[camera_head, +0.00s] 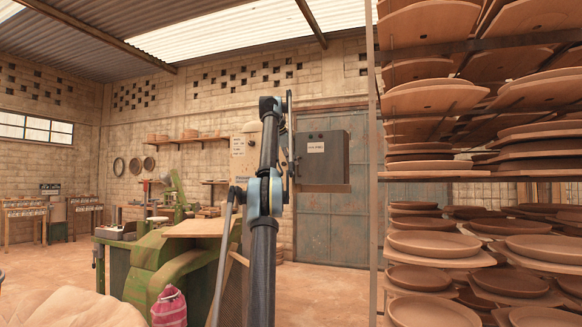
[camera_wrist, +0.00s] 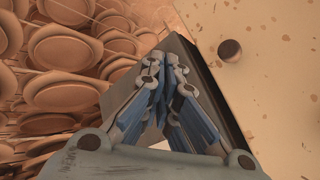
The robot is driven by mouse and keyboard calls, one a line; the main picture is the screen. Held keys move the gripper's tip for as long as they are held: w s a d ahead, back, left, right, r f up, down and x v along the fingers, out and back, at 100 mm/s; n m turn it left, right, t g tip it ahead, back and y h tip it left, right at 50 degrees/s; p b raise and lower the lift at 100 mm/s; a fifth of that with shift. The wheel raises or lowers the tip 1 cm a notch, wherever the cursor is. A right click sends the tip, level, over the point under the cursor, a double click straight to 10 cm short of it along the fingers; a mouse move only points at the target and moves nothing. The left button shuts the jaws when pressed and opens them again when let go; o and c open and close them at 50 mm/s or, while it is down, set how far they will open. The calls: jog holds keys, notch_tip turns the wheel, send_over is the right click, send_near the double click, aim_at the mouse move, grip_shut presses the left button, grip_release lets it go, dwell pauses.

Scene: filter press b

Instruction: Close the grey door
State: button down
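A grey metal box (camera_head: 322,160) with a white label on its front stands out at middle height, just right of my arm in the head view. I cannot tell whether its front is a door standing ajar. A larger blue-grey door (camera_head: 335,230) fills the back wall behind it and looks flush in its frame. In the wrist view my gripper (camera_wrist: 165,66) has its blue-sided fingers drawn together at the tips, with nothing seen between them. A dark grey panel (camera_wrist: 215,95) lies just beyond the fingers; contact cannot be told. In the head view the fingers cannot be made out.
A tall rack of clay plates (camera_head: 430,175) stands close on the right. A green machine (camera_head: 165,265) stands at the lower left, with a pink sack (camera_head: 170,308) in front. Bare floor (camera_head: 320,295) lies between machine and rack. Workbenches (camera_head: 25,220) line the far left.

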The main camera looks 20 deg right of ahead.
jog(key=s+a, duration=0.5)
jog(key=a, duration=0.5)
jog(key=shift+s+a+f, duration=0.15)
jog(key=shift+s, duration=0.2)
jog(key=s+a+f+n+y, duration=0.2)
jog(key=s+a+f+n, duration=0.4)
jog(key=s+a+f, duration=0.35)
jog(key=s+a+f+n+y, duration=0.1)
jog(key=s+a+f+n, duration=0.4)
jog(key=s+f, duration=0.6)
jog(key=s+a+f+n+y, duration=0.2)
jog(key=s+a+f+n, duration=0.3)
jog(key=f, duration=1.8)
jog(key=s+a+f+n+g+y, duration=0.1)
jog(key=s+a+f+n, duration=0.4)
jog(key=s+f, duration=1.2)
jog(key=s+a, duration=0.2)
jog(key=a, duration=0.2)
jog(key=shift+a+n+y, duration=0.3)
jog(key=shift+a, duration=0.05)
